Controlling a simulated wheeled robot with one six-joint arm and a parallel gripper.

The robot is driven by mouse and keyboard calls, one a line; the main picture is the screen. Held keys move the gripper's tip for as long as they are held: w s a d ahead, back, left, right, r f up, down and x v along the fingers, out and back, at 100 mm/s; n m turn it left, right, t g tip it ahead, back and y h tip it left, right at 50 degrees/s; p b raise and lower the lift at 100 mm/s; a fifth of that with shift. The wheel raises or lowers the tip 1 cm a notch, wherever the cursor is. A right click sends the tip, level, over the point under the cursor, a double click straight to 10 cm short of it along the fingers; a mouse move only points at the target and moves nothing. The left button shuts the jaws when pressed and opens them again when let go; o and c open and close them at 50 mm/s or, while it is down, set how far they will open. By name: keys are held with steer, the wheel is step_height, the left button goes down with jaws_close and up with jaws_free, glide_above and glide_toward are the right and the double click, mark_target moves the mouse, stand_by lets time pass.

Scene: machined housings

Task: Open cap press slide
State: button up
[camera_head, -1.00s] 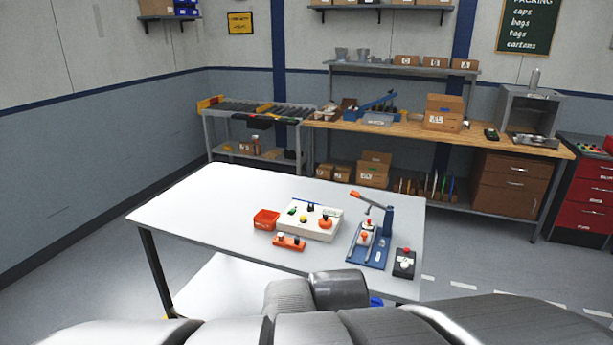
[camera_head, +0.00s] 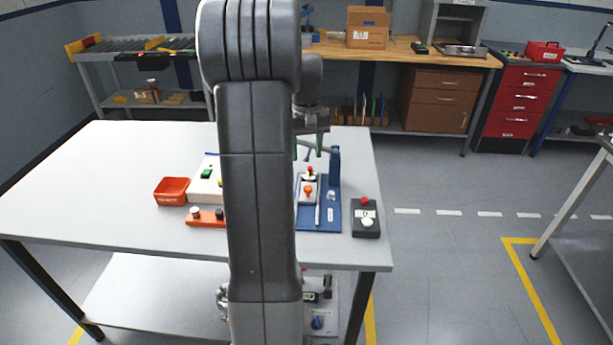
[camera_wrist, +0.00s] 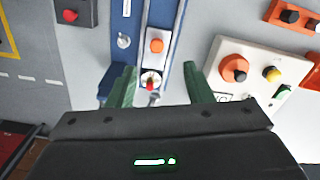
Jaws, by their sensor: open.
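The cap press stands at the right end of the white table, with a blue base (camera_head: 331,218) and a blue upright (camera_head: 335,166). Its pale slide (camera_head: 302,197) carries an orange knob (camera_head: 308,188), and a small red-topped piece sits behind the knob. My gripper (camera_head: 307,148) is open and empty above the press. Its green fingers (camera_wrist: 160,85) spread either side of the red-topped piece, apart from the knob. The press lever is mostly hidden by my arm.
An orange tray (camera_head: 172,191), a white panel (camera_head: 205,188) and an orange block (camera_head: 206,216) lie to the left, the panel partly hidden. The table's left side is clear.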

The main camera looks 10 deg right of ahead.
mark_target(308, 188)
steer(key=f, duration=0.4)
steer(key=w+f, duration=0.1)
steer(key=f, duration=0.4)
steer(key=f+p, duration=0.1)
steer(key=f, duration=0.4)
steer(key=shift+w+d, duration=0.25)
steer(key=shift+d, duration=0.15)
steer(key=shift+c, duration=0.3)
steer(key=shift+s, duration=0.1)
jaws_close()
